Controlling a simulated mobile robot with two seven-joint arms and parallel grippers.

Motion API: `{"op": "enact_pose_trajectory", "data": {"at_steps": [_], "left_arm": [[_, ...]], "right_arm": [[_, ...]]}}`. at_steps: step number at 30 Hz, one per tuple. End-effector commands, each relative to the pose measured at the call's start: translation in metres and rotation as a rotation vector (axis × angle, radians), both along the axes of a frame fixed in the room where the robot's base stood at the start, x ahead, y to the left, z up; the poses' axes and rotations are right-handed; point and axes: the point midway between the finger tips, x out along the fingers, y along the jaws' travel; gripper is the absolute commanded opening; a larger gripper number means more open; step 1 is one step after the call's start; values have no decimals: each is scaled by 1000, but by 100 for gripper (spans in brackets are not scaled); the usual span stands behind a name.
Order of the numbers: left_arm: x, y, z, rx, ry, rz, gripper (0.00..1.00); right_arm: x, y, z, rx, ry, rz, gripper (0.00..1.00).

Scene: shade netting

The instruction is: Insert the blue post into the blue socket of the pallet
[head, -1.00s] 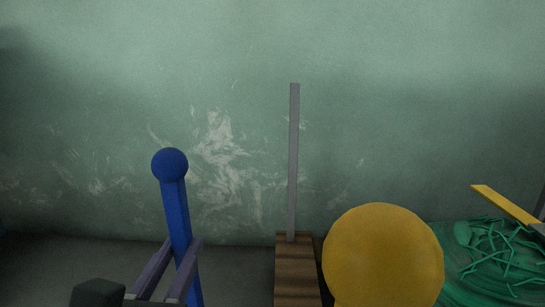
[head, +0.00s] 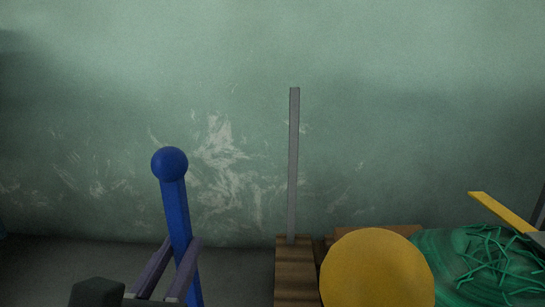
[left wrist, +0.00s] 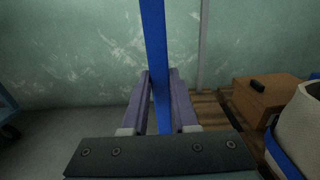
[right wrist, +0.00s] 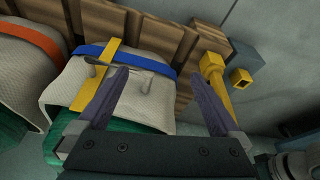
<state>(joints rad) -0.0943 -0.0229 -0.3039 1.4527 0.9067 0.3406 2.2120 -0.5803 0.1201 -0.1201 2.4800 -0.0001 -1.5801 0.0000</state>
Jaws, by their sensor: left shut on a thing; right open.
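The blue post (head: 176,215), topped by a blue ball, stands nearly upright with a slight tilt at the left of the head view. My left gripper (head: 168,270) is shut on its shaft; the post (left wrist: 156,60) also runs between the fingers in the left wrist view. Its lower end is hidden. The wooden pallet (head: 296,270) lies to the right of the post, apart from it in the head view. I cannot make out the blue socket. My right gripper (right wrist: 165,95) is open and empty, over a pale wrapped roll (right wrist: 150,95) with a blue strap.
A grey post (head: 293,165) stands at the pallet. A yellow ball (head: 377,275) rises in front, with a cardboard box (left wrist: 265,100) behind. Green netting (head: 485,265) and a yellow bar (head: 500,212) are at right. A yellow post (right wrist: 213,75) shows in the right wrist view.

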Motion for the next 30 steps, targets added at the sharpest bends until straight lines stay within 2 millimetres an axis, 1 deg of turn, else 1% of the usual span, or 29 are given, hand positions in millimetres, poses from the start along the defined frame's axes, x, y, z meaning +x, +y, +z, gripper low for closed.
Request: {"op": "enact_pose_trajectory", "data": {"at_steps": [1, 4, 18, 30], "left_arm": [[0, 0, 4, 0, -3, 1, 0], [0, 0, 8, 0, -3, 1, 0], [0, 0, 10, 0, -3, 1, 0], [0, 0, 23, -1, -3, 1, 0]], "right_arm": [[0, 0, 3, 0, 0, 0, 100], [0, 0, 6, 0, 0, 0, 100], [0, 0, 8, 0, 0, 0, 100], [0, 0, 20, 0, 0, 0, 100]]}}
